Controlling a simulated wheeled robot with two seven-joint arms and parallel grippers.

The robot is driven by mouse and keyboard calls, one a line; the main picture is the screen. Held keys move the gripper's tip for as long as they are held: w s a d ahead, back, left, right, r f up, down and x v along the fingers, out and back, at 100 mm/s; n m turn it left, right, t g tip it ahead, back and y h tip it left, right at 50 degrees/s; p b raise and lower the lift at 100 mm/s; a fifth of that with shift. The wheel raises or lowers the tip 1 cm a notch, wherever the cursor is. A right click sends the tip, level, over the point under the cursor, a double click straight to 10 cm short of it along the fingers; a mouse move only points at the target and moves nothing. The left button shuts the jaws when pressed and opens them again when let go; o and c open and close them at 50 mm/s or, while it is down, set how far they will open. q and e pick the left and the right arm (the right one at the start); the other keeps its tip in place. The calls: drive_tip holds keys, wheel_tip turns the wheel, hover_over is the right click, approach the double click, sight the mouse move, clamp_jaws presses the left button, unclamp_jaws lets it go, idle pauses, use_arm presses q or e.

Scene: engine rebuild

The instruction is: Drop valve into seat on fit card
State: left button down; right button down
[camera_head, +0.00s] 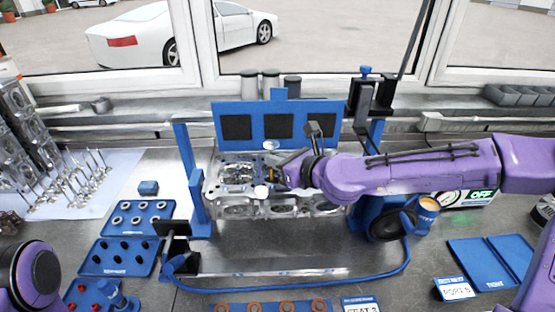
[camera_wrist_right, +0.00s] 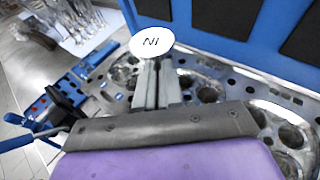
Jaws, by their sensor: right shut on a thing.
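My right gripper (camera_head: 277,176) reaches in from the right over the metal cylinder head (camera_head: 240,210). In the right wrist view the valve's white face (camera_wrist_right: 152,42) bears letters that read like "IN". The closed fingers (camera_wrist_right: 156,85) lie just below it; the stem is mostly hidden. Openings in the cylinder head show beneath. A printed card (camera_head: 360,304), seemingly reading "SEAT 3", lies at the front edge. My left gripper is out of view.
A blue frame with a padded panel (camera_head: 250,108) stands behind the cylinder head. Blue trays (camera_head: 118,256) lie at left, near loose valves (camera_head: 75,190) on a white sheet.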

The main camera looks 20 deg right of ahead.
sight(277, 183)
drive_tip(key=shift+f+b, duration=1.75)
drive_tip(key=shift+f, duration=0.25)
drive_tip(key=c, duration=1.2)
unclamp_jaws()
drive_tip(key=p+v, duration=1)
drive_tip(key=p, duration=0.1)
drive_tip(key=shift+s+r+p, duration=0.2)
drive_tip(key=shift+p, duration=0.1)
drive_tip(key=shift+d, duration=0.1)
